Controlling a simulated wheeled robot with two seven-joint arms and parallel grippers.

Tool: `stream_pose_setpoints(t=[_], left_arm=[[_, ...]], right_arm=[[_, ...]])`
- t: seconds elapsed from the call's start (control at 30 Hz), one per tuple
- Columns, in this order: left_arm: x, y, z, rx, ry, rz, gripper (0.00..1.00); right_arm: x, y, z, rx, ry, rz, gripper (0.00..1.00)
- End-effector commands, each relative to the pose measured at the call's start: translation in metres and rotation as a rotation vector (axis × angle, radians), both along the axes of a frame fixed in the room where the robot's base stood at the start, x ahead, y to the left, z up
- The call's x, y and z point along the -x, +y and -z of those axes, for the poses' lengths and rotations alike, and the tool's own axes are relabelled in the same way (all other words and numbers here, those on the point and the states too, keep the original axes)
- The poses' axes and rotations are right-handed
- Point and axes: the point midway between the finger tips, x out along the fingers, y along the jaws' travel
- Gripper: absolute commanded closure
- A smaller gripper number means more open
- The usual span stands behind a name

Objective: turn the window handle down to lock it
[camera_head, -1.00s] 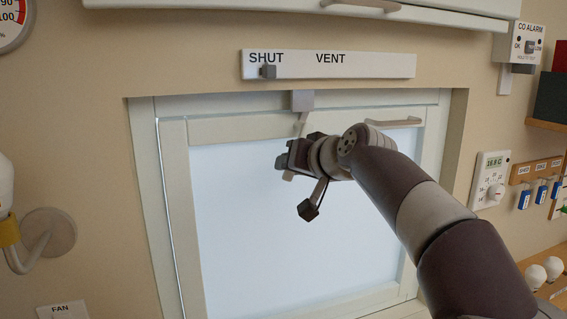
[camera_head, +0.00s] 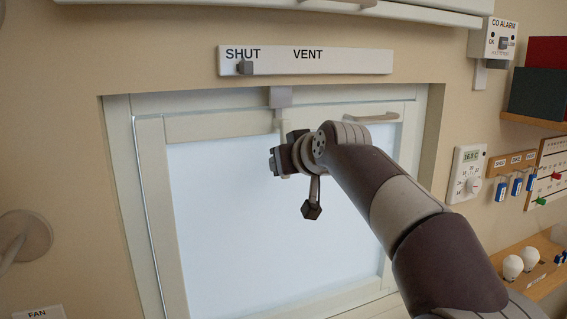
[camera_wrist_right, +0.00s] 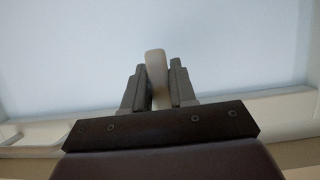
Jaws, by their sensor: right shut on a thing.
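The window handle (camera_head: 282,114) is a pale lever hanging from a grey mount (camera_head: 280,97) at the top of the window frame. It points almost straight down, and its middle is hidden behind my gripper. My right gripper (camera_head: 279,162) is shut on the lever's lower part. In the right wrist view the handle (camera_wrist_right: 156,72) stands between the two dark fingers of my gripper (camera_wrist_right: 157,82). The window sash (camera_head: 240,124) looks closed in its frame. My left gripper is not in view.
A pale bar (camera_head: 372,117) is on the sash's top rail, close to my right arm. A thermostat (camera_head: 466,174) and key hooks (camera_head: 513,172) are at the right.

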Motion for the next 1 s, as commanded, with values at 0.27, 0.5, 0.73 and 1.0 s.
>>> stream_pose_setpoints(t=[0.27,0.5,0.73,1.0], left_arm=[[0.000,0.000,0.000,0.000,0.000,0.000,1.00],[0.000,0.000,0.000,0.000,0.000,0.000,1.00],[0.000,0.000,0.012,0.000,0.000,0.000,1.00],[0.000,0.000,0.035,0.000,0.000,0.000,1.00]], right_arm=[[0.000,-0.001,-0.003,0.002,-0.007,0.000,0.64],[0.000,0.000,-0.001,0.001,-0.004,0.000,0.53],[0.017,-0.006,-0.005,0.001,-0.007,0.001,0.53],[0.082,-0.027,-0.033,0.000,-0.009,0.002,0.53]])
